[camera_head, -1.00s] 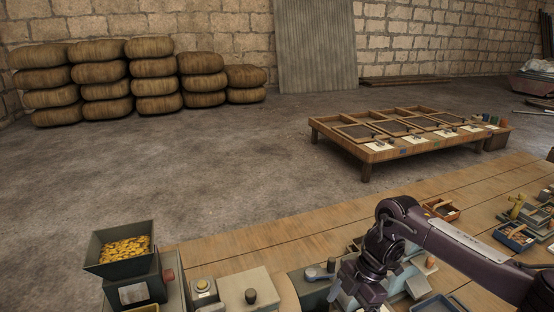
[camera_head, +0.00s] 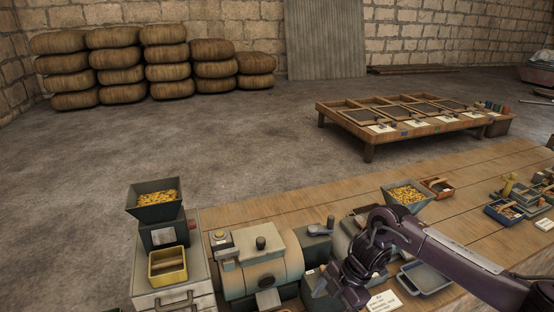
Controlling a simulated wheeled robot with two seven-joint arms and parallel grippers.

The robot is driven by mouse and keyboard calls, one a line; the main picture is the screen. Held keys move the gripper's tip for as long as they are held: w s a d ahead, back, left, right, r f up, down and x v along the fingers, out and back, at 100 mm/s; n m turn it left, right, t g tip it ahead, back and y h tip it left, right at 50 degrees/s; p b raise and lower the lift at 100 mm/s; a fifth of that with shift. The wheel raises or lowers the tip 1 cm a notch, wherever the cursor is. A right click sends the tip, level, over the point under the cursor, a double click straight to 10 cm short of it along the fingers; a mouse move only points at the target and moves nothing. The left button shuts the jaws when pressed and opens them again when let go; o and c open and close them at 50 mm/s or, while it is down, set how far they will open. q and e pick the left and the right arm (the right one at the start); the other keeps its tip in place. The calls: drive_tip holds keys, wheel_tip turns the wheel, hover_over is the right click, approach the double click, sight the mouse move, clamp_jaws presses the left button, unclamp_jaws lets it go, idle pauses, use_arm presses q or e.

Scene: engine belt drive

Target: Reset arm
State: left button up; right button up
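My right arm comes in from the right of the head view, and its gripper (camera_head: 338,289) hangs low over the front of the workbench (camera_head: 283,205). The fingers are dark and small, and I cannot tell whether they are open or shut. My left arm and gripper are not in view. A cream engine-like drum machine (camera_head: 262,262) stands on the bench to the left of my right gripper. Part of the machinery behind my arm is hidden.
A hopper (camera_head: 157,208) of yellow pieces stands at left above a yellow bin (camera_head: 167,268). Another filled hopper (camera_head: 407,196) stands behind my arm. A blue-grey tray (camera_head: 425,277) and small boxes lie to the right. A low table (camera_head: 368,148) and stacked sacks (camera_head: 119,76) stand beyond open floor.

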drive_tip(key=s+a+r+m+t+y, duration=0.1)
drive_tip(key=s+a+m+t+y, duration=0.15)
drive_tip(key=a, duration=0.75)
drive_tip(key=s+a+r+m+t+y, duration=0.15)
drive_tip(key=s+a+t, duration=0.25)
drive_tip(key=a, duration=0.6)
drive_tip(key=s+d+m+g+h, duration=0.1)
drive_tip(key=s+d+m+h, duration=0.2)
drive_tip(key=s+d+m, duration=0.45)
drive_tip(key=s+d+m+h, duration=0.2)
drive_tip(key=d+m+h, duration=0.15)
drive_tip(key=d, duration=0.65)
drive_tip(key=s+d+m+g+h, duration=0.1)
drive_tip(key=s+d+m+h, duration=0.1)
drive_tip(key=s+d+m, duration=0.55)
wheel_tip(320, 180, down, 33)
drive_tip(key=d+n+g+b, duration=0.1)
drive_tip(key=d+n+b, duration=0.1)
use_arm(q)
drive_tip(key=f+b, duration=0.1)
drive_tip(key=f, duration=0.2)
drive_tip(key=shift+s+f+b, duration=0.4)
use_arm(e)
drive_tip(key=s+d+f+g, duration=0.1)
drive_tip(key=s+d+f, duration=0.2)
drive_tip(key=s+f, duration=1.6)
drive_tip(key=shift+s+d+f, duration=0.15)
drive_tip(key=shift+d+f, duration=0.05)
drive_tip(key=shift+f, duration=0.05)
